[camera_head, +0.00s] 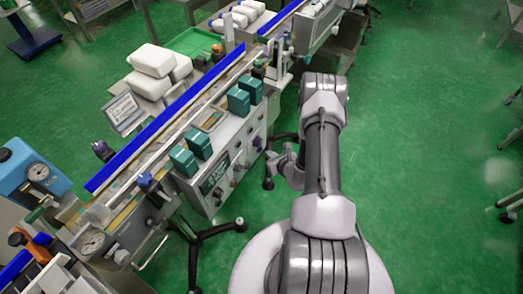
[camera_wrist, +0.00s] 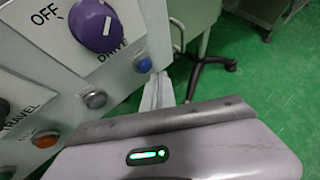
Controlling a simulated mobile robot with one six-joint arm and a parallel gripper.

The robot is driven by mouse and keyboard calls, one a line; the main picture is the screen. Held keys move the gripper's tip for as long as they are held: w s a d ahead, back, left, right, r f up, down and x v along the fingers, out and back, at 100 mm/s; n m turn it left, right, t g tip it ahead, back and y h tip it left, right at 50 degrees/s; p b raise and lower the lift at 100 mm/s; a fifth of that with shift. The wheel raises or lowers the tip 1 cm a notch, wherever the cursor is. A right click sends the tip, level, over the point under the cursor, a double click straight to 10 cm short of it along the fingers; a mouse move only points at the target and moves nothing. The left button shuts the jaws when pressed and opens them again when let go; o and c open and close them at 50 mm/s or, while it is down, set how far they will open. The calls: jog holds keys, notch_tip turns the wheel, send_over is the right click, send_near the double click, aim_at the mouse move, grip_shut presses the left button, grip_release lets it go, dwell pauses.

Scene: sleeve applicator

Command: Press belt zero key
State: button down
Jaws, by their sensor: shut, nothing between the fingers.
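The control panel (camera_head: 228,165) is the grey front of the conveyor machine; it also fills the left of the wrist view (camera_wrist: 60,65). There it carries a blue button (camera_wrist: 142,64), a grey button (camera_wrist: 95,99) and an orange button (camera_wrist: 46,138) in a slanting row. No belt zero label can be read, so I cannot tell which key it is. My gripper (camera_head: 273,160) is in front of the panel. In the wrist view its shut fingers (camera_wrist: 158,90) are just right of and below the blue button, and contact cannot be judged.
A purple knob (camera_wrist: 96,26) marked OFF and DRIVE stands out above the buttons. Teal boxes (camera_head: 245,92) line the machine's top edge, beside a belt with a blue rail (camera_head: 160,120). A dark stand leg on castors (camera_head: 205,235) is below. Green floor (camera_head: 430,130) is open at right.

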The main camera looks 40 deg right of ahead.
jog(key=shift+w+a, duration=0.1)
jog(key=shift+w, duration=0.05)
jog(key=shift+w+a, duration=0.1)
jog(key=shift+w, duration=0.15)
jog(key=shift+w+a, duration=0.15)
jog(key=shift+w, duration=0.2)
dwell(0.6)
dwell(0.3)
jog(key=shift+s+d, duration=0.35)
jog(key=shift+s, duration=0.4)
jog(key=shift+s+d, duration=0.3)
jog(key=shift+s, duration=0.45)
jog(key=shift+s+d, duration=0.35)
jog(key=shift+s, duration=0.45)
jog(key=shift+s+d, duration=0.3)
jog(key=shift+s, duration=0.45)
